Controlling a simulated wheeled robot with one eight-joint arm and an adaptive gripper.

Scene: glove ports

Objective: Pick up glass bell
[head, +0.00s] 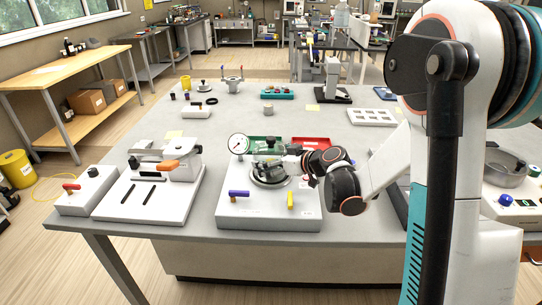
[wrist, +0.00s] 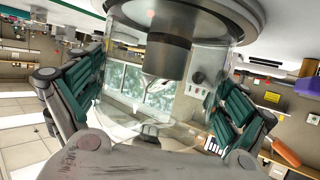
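The glass bell (wrist: 150,95) is a clear, round-walled vessel between my gripper's two fingers in the wrist view. A dark grey cylinder shows through its wall near the dark round base rim. In the head view the bell is hard to make out over the round dark seat (head: 268,181) on the white station box. My gripper (wrist: 160,82) has teal-padded fingers spread to either side of the glass, close to its wall. Whether both pads press on it cannot be told.
A white unit with an orange knob (head: 168,165) stands to the left. A red tray (head: 311,143) lies behind.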

